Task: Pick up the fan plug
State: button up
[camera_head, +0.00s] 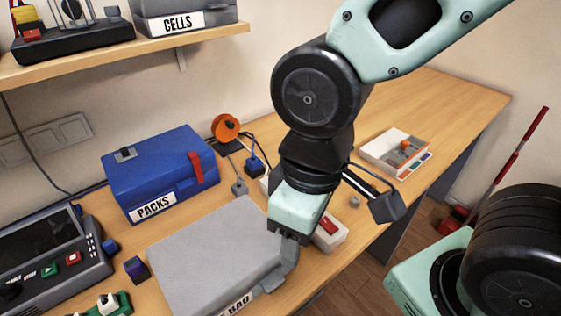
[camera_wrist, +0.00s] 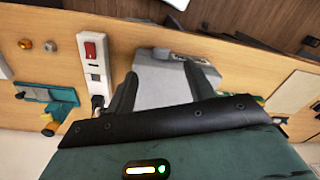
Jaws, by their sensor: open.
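An orange round fan-like thing (camera_head: 225,127) stands at the back of the bench beside the blue case. A grey plug (camera_head: 238,187) and a dark blue plug (camera_head: 255,163) lie in front of it with thin cords. I cannot tell which cord runs to the fan. My gripper (camera_head: 288,238) points down over the right edge of the grey case. In the wrist view, its fingers (camera_wrist: 160,70) are apart with nothing held between them, and the grey case (camera_wrist: 165,92) lies below. My arm hides part of the bench behind it.
A white power strip with a red switch (camera_head: 328,232) lies right of my gripper; it also shows in the wrist view (camera_wrist: 92,52). The blue PACKS case (camera_head: 160,170) and grey case (camera_head: 215,255) fill the left. A white tray (camera_head: 395,150) sits at right. A shelf (camera_head: 110,62) overhangs.

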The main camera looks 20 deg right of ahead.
aim_at(254, 164)
jog(key=u, duration=1.45)
jog(key=l+u, duration=0.2)
jog(key=l, duration=0.35)
jog(key=k+l+u, duration=0.2)
jog(key=l, duration=0.35)
jog(key=i+l, duration=0.05)
